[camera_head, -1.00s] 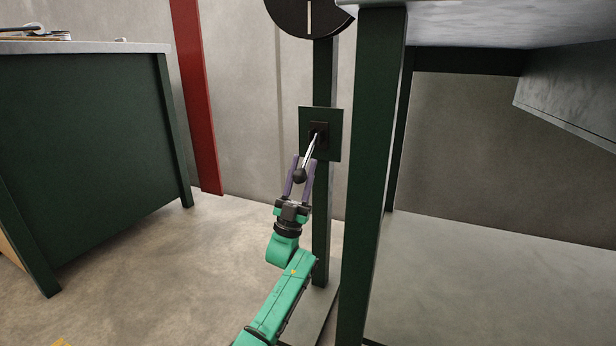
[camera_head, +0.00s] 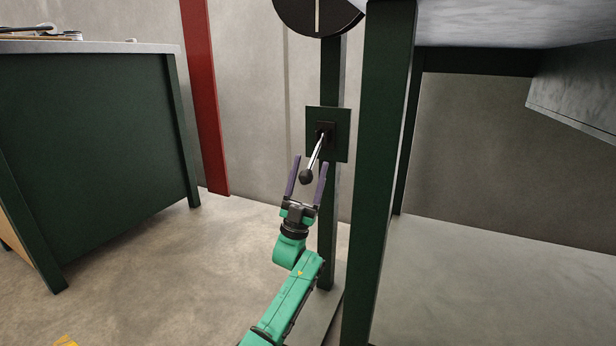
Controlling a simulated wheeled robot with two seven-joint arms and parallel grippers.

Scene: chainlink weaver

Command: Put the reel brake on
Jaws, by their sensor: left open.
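I cannot tell whether a finger touches the knob. My right gripper is not in view.
A black reel disc (camera_head: 340,15) sits atop the post. A green table leg (camera_head: 382,170) stands close to the right of my arm. A green cabinet (camera_head: 95,140) stands at left, and a red upright (camera_head: 206,100) is against the wall. The floor between is clear.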

